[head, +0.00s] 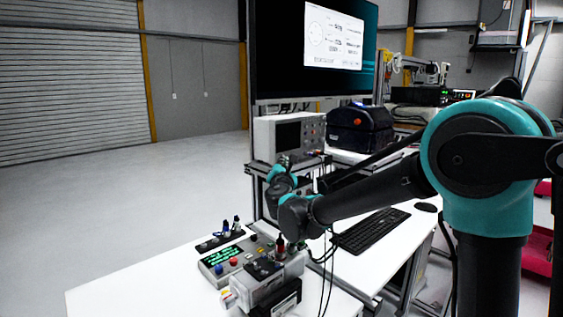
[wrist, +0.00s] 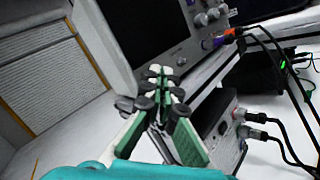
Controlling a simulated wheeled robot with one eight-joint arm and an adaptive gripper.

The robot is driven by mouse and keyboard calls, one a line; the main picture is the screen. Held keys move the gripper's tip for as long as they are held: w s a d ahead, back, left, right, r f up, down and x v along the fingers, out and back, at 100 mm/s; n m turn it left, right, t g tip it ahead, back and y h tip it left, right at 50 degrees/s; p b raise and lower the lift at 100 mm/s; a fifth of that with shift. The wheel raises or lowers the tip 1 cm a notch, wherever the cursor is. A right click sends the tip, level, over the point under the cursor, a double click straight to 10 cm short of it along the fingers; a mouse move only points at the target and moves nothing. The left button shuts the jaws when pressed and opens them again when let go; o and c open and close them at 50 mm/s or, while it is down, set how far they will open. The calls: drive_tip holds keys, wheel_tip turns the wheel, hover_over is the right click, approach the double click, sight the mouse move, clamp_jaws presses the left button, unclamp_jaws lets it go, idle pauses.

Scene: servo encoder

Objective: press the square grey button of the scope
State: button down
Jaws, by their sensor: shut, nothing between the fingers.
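The scope (head: 262,138) is a light grey instrument with a dark screen and several knobs on its right, on a shelf below the big monitor. In the wrist view its front panel (wrist: 187,64) fills the upper middle, tilted. In the head view my gripper (head: 285,160) shows small, just in front of the scope's lower front. I cannot make out the square grey button; the fingers cover part of the lower panel. Whether the fingertips touch the panel I cannot tell.
Cables with an orange plug (wrist: 229,33) hang from the scope's right side. A box with plugged leads (wrist: 222,130) sits below it. A control panel (head: 222,258) stands on the white table (head: 120,280), with a keyboard (head: 370,231) to the right. Open floor lies left.

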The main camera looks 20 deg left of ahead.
drive_tip(key=s+d, duration=0.3)
drive_tip(key=d, duration=0.2)
idle(0.5)
drive_tip(key=shift+d, duration=0.1)
